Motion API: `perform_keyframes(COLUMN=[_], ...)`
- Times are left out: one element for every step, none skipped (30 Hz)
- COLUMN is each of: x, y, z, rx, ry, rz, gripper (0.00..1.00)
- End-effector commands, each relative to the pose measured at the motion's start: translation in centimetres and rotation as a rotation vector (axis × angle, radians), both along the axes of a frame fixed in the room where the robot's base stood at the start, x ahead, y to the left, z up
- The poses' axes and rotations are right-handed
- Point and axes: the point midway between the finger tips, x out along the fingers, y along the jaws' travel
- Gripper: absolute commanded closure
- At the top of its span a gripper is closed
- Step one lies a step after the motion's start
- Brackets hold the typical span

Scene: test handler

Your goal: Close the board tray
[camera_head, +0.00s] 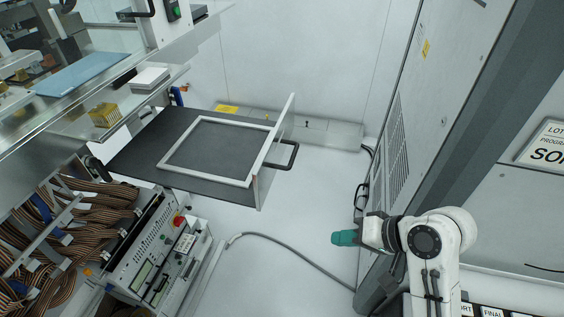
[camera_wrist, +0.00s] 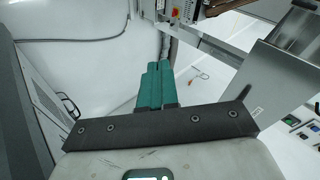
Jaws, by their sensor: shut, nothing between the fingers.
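The board tray (camera_head: 135,160) is a dark flat tray with a light grey square frame on it. In the head view it stands pulled out from the bench at the left, over the floor. Its pale front panel (camera_head: 262,185) faces right and carries a black bar handle (camera_head: 291,155). My gripper (camera_head: 334,238) has teal fingers, shut and empty, to the lower right of the handle and clear of it. In the wrist view the teal fingers (camera_wrist: 154,72) lie together, touching nothing. A grey metal panel at the right there may be the tray's front; I cannot tell.
A control unit (camera_head: 150,265) with a red button stands below the tray. A tall grey cabinet (camera_head: 400,110) is at the right, close to my arm. A cable (camera_head: 290,250) runs over the floor. The floor between tray and gripper is otherwise clear.

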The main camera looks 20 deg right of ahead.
Motion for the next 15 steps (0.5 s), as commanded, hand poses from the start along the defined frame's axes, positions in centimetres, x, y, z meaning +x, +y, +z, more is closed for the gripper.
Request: perform_keyframes(x=[1.2, 1.8, 2.4, 2.9, 3.2, 3.5, 3.7, 3.9, 4.0, 4.0, 4.1, 4.1, 4.1, 4.1, 4.2], y=[-0.4, -0.4, -0.6, -0.6, -0.7, -0.9, -1.0, -1.1, -1.2, -1.2, -1.3, -1.3, -1.3, -1.3, -1.2], z=[1.9, 3.0, 4.4, 5.5, 6.5, 7.8, 8.7, 9.5, 10.4, 11.0, 11.5, 12.0, 12.2, 12.4, 12.5], rx=[0.087, 0.144, 0.218, 0.27, 0.319, 0.379, 0.417, 0.451, 0.488, 0.511, 0.529, 0.547, 0.558, 0.565, 0.572], ry=[-0.018, -0.023, -0.03, -0.035, -0.037, -0.043, -0.046, -0.047, -0.05, -0.051, -0.052, -0.053, -0.053, -0.052, -0.052], rz=[-0.019, -0.026, -0.032, -0.032, -0.032, -0.028, -0.024, -0.019, -0.012, -0.007, -0.004, 0.001, 0.005, 0.007, 0.01], gripper=[1.0, 1.0, 1.0, 1.0, 1.0, 1.0, 1.0, 1.0, 1.0, 1.0, 1.0, 1.0, 1.0, 1.0, 1.0])
